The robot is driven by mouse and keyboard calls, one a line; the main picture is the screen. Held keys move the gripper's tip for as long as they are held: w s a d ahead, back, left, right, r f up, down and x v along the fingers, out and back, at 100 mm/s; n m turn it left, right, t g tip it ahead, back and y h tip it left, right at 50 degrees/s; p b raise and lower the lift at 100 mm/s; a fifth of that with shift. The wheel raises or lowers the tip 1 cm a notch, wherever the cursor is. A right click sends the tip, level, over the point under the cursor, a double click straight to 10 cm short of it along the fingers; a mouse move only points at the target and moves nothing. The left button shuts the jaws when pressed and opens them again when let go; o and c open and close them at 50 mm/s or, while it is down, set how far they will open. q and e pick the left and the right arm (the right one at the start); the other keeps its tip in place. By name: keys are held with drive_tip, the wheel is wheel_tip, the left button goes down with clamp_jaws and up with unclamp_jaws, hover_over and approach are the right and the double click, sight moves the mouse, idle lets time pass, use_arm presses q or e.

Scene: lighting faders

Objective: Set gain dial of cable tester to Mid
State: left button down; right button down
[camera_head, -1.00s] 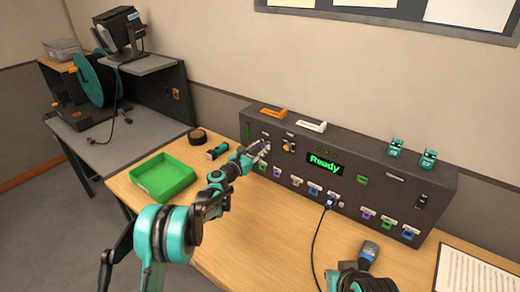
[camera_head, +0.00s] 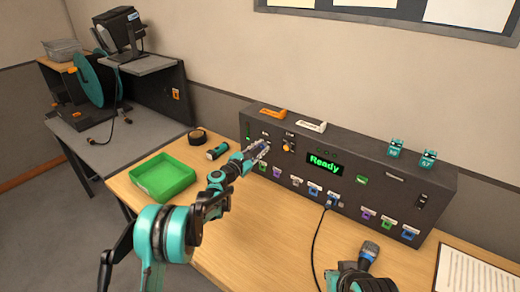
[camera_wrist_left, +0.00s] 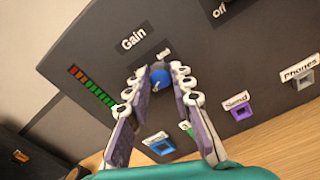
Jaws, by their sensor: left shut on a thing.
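The cable tester (camera_head: 400,180) is a long dark box against the wall, with a green "Ready" display. Its gain dial (camera_wrist_left: 159,77) is a round blue knob below the "Gain" label in the left wrist view. A small tag above the knob is too blurred to read, and the pointer's setting cannot be told. My left gripper (camera_wrist_left: 158,84) has its fingers on both sides of the dial and is shut on it. In the head view the left gripper (camera_head: 258,150) reaches the tester's left end and hides the dial.
A green tray (camera_head: 163,178), a teal-and-black tool (camera_head: 217,152) and a black roll (camera_head: 197,136) lie left of the tester. A black cable (camera_head: 316,240) runs from the tester's front.

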use_arm(q)
drive_tip(key=m, duration=0.4)
drive_tip(key=shift+m, duration=0.3)
drive_tip(key=m, duration=0.3)
drive_tip(key=shift+m, duration=0.4)
drive_tip(key=m, duration=0.4)
drive_tip(key=shift+f, duration=0.1)
drive_tip(key=m, duration=1.1)
drive_tip(key=shift+f, duration=0.15)
drive_tip(key=m, duration=0.3)
drive_tip(key=shift+m, duration=2.3)
